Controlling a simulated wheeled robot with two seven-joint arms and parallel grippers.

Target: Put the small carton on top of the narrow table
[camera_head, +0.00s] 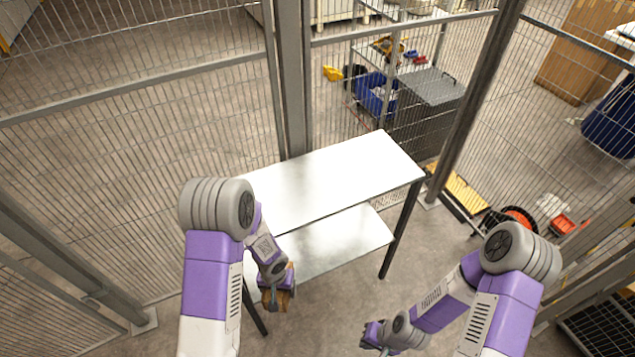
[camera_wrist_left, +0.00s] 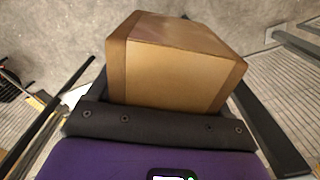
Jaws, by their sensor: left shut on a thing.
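The small carton (camera_wrist_left: 175,70) is a plain brown box. In the left wrist view it sits between the dark fingers of my left gripper (camera_wrist_left: 170,95), which is shut on it. In the head view my left gripper (camera_head: 276,294) and the partly hidden carton (camera_head: 289,281) are in front of the narrow table (camera_head: 335,170), near its left front leg. The table has a bare, shiny metal top and a lower shelf (camera_head: 340,242). My right gripper (camera_head: 374,335) is low, in front of the table's right side; its fingers are too small to read.
Wire mesh fencing with a post (camera_head: 292,80) stands right behind the table. Beyond the fence are a blue bin (camera_head: 374,92) and a grey box (camera_head: 430,88). A yellow item (camera_head: 460,190) lies right of the table. The tabletop is clear.

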